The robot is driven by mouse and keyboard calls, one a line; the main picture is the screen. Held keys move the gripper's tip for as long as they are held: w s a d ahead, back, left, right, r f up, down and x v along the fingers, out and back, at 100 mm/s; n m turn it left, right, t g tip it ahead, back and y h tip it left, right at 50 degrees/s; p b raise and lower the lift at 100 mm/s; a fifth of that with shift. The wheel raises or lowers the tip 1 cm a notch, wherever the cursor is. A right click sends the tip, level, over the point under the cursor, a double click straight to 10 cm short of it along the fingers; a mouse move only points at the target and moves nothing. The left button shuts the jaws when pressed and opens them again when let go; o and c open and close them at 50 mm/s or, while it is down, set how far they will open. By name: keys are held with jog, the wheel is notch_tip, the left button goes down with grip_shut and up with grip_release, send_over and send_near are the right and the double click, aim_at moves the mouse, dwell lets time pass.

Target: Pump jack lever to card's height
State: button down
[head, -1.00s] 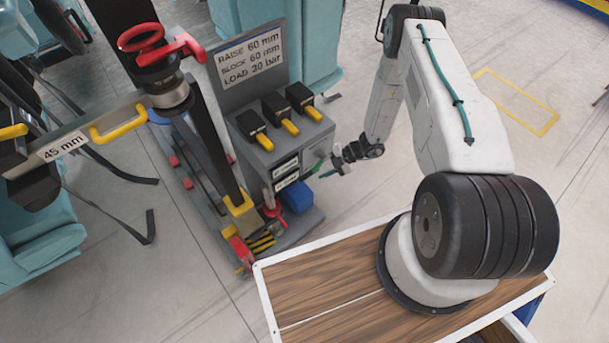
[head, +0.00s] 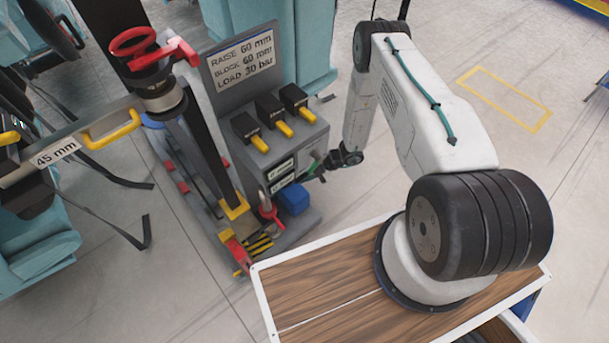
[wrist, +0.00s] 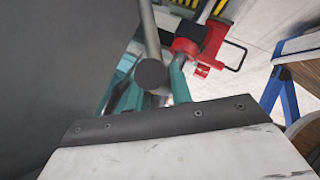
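The card (head: 241,64) on the grey cart reads RAISE 60 mm, BLOCK 60 mm, and a LOAD line in bar. A label (head: 56,153) on the bar at left reads 45 mm. The red jack (head: 267,208) stands low at the cart's base; it also shows in the wrist view (wrist: 203,40). In the wrist view a grey rod (wrist: 149,30), which looks like the lever, points its dark round end at me. My gripper (wrist: 149,92) has teal fingers on either side of this rod; whether they grip it is unclear. In the head view my gripper (head: 318,168) is beside the cart.
The grey cart (head: 284,136) carries several black units with yellow handles. A blue block (head: 294,199) sits by its base. A wood-topped surface (head: 320,292) bears my arm. Open floor (head: 395,180) lies right of the cart.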

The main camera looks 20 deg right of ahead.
jog(key=shift+s+d+f, duration=0.15)
jog(key=shift+s+f, duration=0.15)
jog(key=shift+s, duration=0.1)
jog(key=s+d+f, duration=0.1)
jog(key=s+f, duration=0.2)
jog(key=f, duration=0.3)
jog(key=s+d+f, duration=0.1)
jog(key=s+f, duration=0.2)
jog(key=f, duration=0.3)
jog(key=shift+s+d+f, duration=0.2)
jog(key=shift+s+d, duration=0.05)
jog(key=shift+s, duration=0.05)
jog(key=c, duration=1.3)
grip_release()
jog(key=shift+o, duration=0.2)
